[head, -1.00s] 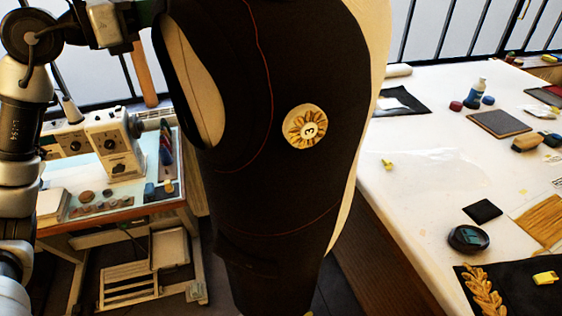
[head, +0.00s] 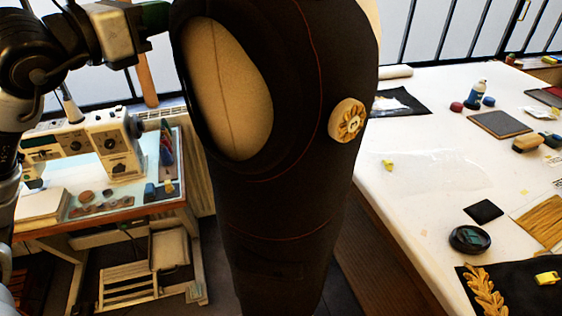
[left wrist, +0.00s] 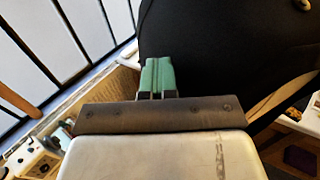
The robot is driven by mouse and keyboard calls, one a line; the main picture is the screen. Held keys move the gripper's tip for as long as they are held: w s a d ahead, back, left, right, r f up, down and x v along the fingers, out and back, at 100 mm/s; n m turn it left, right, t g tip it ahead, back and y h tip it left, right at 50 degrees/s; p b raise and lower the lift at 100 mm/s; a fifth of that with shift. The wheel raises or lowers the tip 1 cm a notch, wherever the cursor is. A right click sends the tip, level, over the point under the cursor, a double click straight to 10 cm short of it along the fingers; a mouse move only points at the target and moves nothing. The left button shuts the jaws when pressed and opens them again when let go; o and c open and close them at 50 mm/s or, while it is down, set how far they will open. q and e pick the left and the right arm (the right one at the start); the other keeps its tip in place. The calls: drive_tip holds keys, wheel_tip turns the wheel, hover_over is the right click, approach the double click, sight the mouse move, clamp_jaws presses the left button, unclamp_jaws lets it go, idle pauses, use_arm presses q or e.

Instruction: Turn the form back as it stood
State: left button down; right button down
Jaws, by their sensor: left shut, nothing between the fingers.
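The dress form (head: 285,215) stands upright in the middle of the head view, in a black garment with red seam lines. My right gripper is not in view.
A white worktable (head: 410,190) on the right holds a bottle (head: 476,93), a round dark dish (head: 469,239) and gold leaf trim (head: 486,291). A sewing machine (head: 105,145) stands on a smaller table at left. Railings run behind.

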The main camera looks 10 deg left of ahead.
sight(171, 23)
use_arm(q)
drive_tip(key=s+d+n+y, duration=0.1)
drive_tip(key=s+d+y+p, duration=0.1)
drive_tip(key=d, duration=0.1)
drive_tip(key=s+d+n+t+y+p, duration=0.1)
drive_tip(key=shift+s+d+r+n, duration=0.15)
drive_tip(key=shift+s+d+n, duration=0.15)
drive_tip(key=shift+s, duration=0.05)
drive_tip(key=shift+d+y, duration=0.1)
drive_tip(key=shift+y, duration=0.3)
